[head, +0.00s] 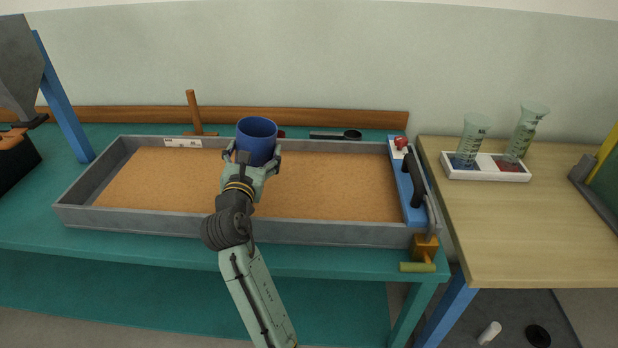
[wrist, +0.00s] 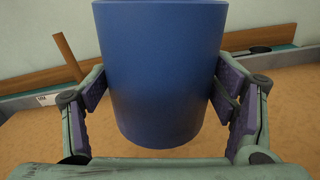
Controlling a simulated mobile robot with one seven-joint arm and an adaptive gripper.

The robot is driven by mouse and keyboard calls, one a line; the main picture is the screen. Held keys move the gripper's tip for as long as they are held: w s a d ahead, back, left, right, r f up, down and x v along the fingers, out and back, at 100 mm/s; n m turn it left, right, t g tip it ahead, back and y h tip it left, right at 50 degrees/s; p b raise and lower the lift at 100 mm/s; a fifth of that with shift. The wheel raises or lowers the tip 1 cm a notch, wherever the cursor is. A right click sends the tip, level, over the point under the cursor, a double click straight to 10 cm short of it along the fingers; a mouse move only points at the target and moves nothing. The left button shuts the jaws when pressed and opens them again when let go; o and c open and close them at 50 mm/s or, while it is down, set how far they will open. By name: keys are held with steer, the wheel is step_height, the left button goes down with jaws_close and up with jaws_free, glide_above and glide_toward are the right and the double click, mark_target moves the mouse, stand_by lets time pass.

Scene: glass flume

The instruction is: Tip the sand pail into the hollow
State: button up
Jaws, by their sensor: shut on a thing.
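A blue pail (head: 257,140) is held upright over the sand tray, near its far side and left of its middle. It fills the middle of the wrist view (wrist: 160,75), and its contents cannot be seen. My gripper (head: 252,158) is shut on the pail, with a finger pad on each side in the wrist view (wrist: 161,95). The grey-walled tray (head: 240,230) holds a bed of tan sand (head: 330,187). I cannot make out a hollow; the pail and my arm hide part of the sand.
A blue block with a black handle (head: 408,185) sits at the tray's right end. Two beakers (head: 472,140) (head: 525,133) stand in a white holder on the right table (head: 510,230). A hopper (head: 18,65) stands far left.

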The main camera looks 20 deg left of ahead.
mark_target(267, 156)
steer(key=shift+w+d+f+m, duration=0.1)
steer(key=shift+d+f+m, duration=0.25)
steer(key=shift+m, duration=0.5)
steer(key=shift+w+d+f+m, duration=0.1)
steer(key=shift+d+m, duration=0.4)
steer(key=shift+m, duration=0.35)
steer(key=shift+w+d+r+m, duration=0.15)
steer(key=shift+d+r+m, duration=0.25)
steer(key=shift+m, duration=0.3)
steer(key=shift+d+r+b, duration=0.1)
steer(key=shift+d+b, duration=0.05)
steer(key=shift+b, duration=0.15)
steer(key=shift+d+f+m+b, duration=0.1)
steer(key=shift+f+m+b, duration=0.1)
steer(key=shift+m+b, duration=1)
steer(key=shift+d+f+m+b, duration=0.1)
steer(key=shift+f+m+b, duration=0.1)
steer(key=shift+m+b, duration=0.95)
steer(key=shift+r+m+b, duration=0.45)
steer(key=shift+r+b, duration=0.1)
steer(key=shift+b, duration=0.5)
steer(key=shift+w+f+m+b, duration=0.15)
steer(key=shift+m+b, duration=0.55)
steer(key=shift+b, duration=0.45)
steer(key=shift+w+d+f+m, duration=0.1)
steer(key=shift+d+f+m, duration=0.05)
steer(key=shift+d+m, duration=0.45)
steer(key=shift+w+d+f+m, duration=0.15)
steer(key=shift+d+m, duration=0.2)
steer(key=shift+m, duration=0.35)
